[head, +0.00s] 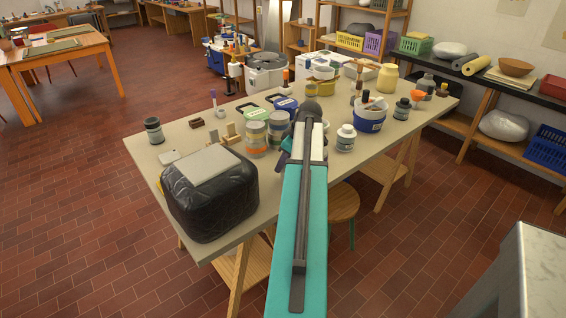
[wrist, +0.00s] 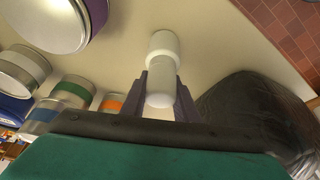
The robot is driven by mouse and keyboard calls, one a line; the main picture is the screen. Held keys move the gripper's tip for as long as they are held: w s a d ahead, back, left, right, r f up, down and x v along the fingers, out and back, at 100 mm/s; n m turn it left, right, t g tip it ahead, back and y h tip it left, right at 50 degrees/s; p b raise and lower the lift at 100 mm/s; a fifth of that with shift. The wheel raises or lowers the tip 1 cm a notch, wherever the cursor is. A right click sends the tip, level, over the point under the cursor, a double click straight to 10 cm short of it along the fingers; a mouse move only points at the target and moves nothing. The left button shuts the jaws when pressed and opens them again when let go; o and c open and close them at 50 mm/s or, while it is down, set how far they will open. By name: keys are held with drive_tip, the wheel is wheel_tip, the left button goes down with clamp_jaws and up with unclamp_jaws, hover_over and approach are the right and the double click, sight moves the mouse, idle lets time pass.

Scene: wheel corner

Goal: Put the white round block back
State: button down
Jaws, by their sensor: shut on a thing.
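The white round block (wrist: 161,86) is between the two dark fingers of my gripper (wrist: 162,92) in the wrist view. My gripper is shut on it. A second white rounded shape (wrist: 164,43) adjoins its far end, and I cannot tell whether it is part of the block or a separate piece. The pale tabletop lies behind them; the gap to it is unclear. In the head view my arm covers the gripper and the block.
The black wrapped block (head: 212,197) with a grey slab on top stands at the table's near left corner. Banded tins (head: 256,139) stand close to my arm. A white bottle (head: 346,138) and a blue-and-white tub (head: 370,114) stand right of it. The table (head: 188,135) has some bare room at left.

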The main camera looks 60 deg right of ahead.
drive_tip(key=c, duration=1.4)
unclamp_jaws()
drive_tip(key=shift+f, duration=0.1)
drive_tip(key=shift+f, duration=0.15)
drive_tip(key=b+v, duration=0.2)
drive_tip(key=v, duration=1.2)
